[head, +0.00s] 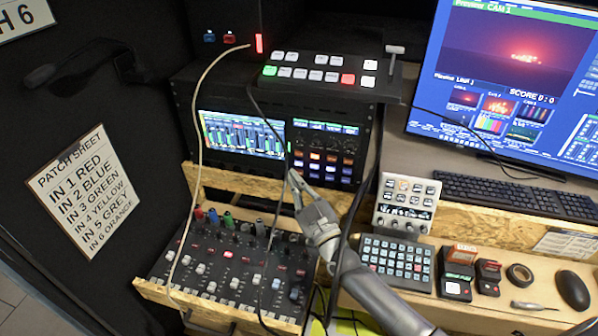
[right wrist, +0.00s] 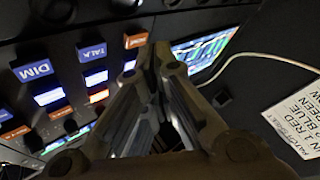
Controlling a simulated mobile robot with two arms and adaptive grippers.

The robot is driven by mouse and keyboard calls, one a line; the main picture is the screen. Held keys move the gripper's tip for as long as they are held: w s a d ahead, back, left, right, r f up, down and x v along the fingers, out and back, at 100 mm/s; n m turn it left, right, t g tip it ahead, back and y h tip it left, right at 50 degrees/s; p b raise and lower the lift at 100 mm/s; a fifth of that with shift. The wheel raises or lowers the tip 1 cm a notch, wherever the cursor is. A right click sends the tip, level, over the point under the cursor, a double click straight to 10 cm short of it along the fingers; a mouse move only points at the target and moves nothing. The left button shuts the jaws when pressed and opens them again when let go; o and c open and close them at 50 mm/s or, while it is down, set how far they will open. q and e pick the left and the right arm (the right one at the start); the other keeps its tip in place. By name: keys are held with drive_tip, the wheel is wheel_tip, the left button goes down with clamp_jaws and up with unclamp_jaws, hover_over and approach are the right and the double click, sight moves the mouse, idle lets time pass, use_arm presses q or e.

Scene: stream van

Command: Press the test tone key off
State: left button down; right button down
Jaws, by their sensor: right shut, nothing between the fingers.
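The rack's key panel (head: 323,160) has rows of lit white, blue and orange keys, right of the meter screen (head: 240,133). My right gripper (head: 293,175) is shut and empty, its tips near the lower left of these keys in the head view. In the right wrist view the shut tips (right wrist: 157,52) are close to an orange lit key (right wrist: 136,41). I cannot make out which key is the test tone. Contact is unclear. My left gripper is not in view.
A switcher (head: 320,78) sits on top of the rack. A fader mixer (head: 225,270) lies below. A black cable hangs close to my right gripper, and a pale cable (head: 196,150) crosses the rack's left side. Small key pads (head: 396,262) stand on the right desk.

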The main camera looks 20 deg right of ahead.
drive_tip(key=shift+s+a, duration=0.15)
drive_tip(key=s+a+p, duration=0.2)
drive_tip(key=s, duration=0.1)
drive_tip(key=s+a+p, duration=0.1)
drive_tip(key=s, duration=0.1)
drive_tip(key=shift+a, duration=0.15)
idle(0.4)
idle(0.3)
